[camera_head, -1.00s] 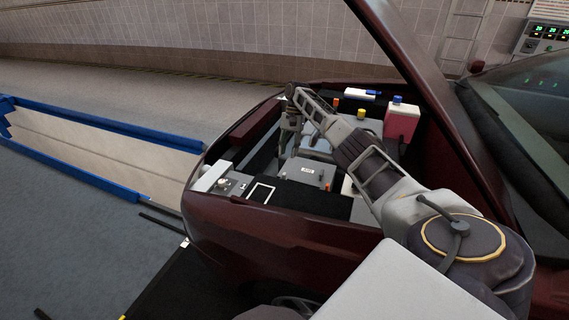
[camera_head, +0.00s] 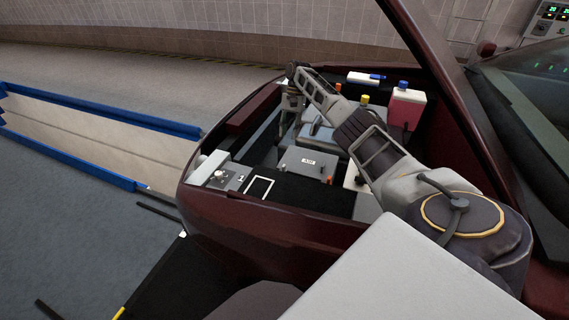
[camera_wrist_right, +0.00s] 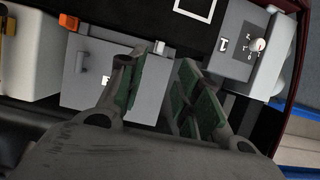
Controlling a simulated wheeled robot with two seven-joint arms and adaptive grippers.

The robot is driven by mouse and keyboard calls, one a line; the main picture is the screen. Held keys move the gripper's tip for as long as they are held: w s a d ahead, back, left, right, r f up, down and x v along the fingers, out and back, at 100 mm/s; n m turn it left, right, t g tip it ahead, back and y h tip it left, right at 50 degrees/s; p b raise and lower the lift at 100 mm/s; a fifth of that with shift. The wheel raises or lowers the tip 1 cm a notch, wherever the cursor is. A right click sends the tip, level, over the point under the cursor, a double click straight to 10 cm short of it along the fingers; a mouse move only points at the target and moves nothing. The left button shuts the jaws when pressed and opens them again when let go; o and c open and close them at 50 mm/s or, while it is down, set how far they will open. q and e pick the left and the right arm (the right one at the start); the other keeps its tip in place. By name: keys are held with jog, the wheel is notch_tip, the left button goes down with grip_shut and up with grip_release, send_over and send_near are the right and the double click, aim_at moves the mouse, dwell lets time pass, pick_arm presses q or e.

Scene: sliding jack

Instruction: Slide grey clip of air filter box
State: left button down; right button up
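The air filter box (camera_head: 313,155) is a grey box with a small label, inside the open engine bay; it also shows in the right wrist view (camera_wrist_right: 150,88). In the wrist view a small grey clip (camera_wrist_right: 80,62) is on its top, left of my fingers. My left gripper is not in view.
A grey unit with a round knob (camera_wrist_right: 257,44) is right of the box in the wrist view. The raised hood and dark red body edge surround the bay.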

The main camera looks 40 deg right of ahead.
aim_at(284, 165)
jog(key=shift+x, duration=6.95)
jog(key=shift+w, duration=0.1)
grip_shut()
